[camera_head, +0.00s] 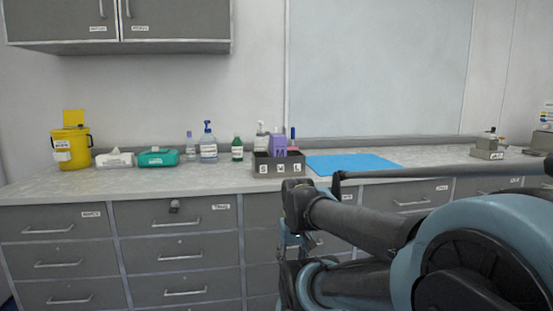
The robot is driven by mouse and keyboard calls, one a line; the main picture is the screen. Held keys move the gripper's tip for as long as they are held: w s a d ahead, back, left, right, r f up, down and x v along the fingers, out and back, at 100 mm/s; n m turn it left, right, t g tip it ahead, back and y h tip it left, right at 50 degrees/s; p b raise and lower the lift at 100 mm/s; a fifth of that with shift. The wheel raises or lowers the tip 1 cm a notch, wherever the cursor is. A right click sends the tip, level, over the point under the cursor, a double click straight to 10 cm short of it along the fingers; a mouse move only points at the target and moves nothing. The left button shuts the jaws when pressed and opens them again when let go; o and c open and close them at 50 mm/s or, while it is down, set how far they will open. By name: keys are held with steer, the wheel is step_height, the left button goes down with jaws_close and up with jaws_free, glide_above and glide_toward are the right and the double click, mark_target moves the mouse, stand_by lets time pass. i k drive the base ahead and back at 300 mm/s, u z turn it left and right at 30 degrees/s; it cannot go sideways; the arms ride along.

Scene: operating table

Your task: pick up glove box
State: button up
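My arm fills the lower right, in front of the drawers and below the holder. I cannot make out my gripper's fingers in this view.
Left on the counter (225,178) are a yellow bin (71,147), a white pack (115,159), a teal pack (158,158) and several bottles. A pump bottle (261,138) stands behind the holder. A blue mat (352,164) lies right of it. Drawers front the counter.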

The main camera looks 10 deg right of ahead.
mark_target(278, 141)
steer(key=z, duration=1.5)
steer(key=k, duration=1.7)
steer(key=u, duration=0.9)
steer(key=i, duration=1)
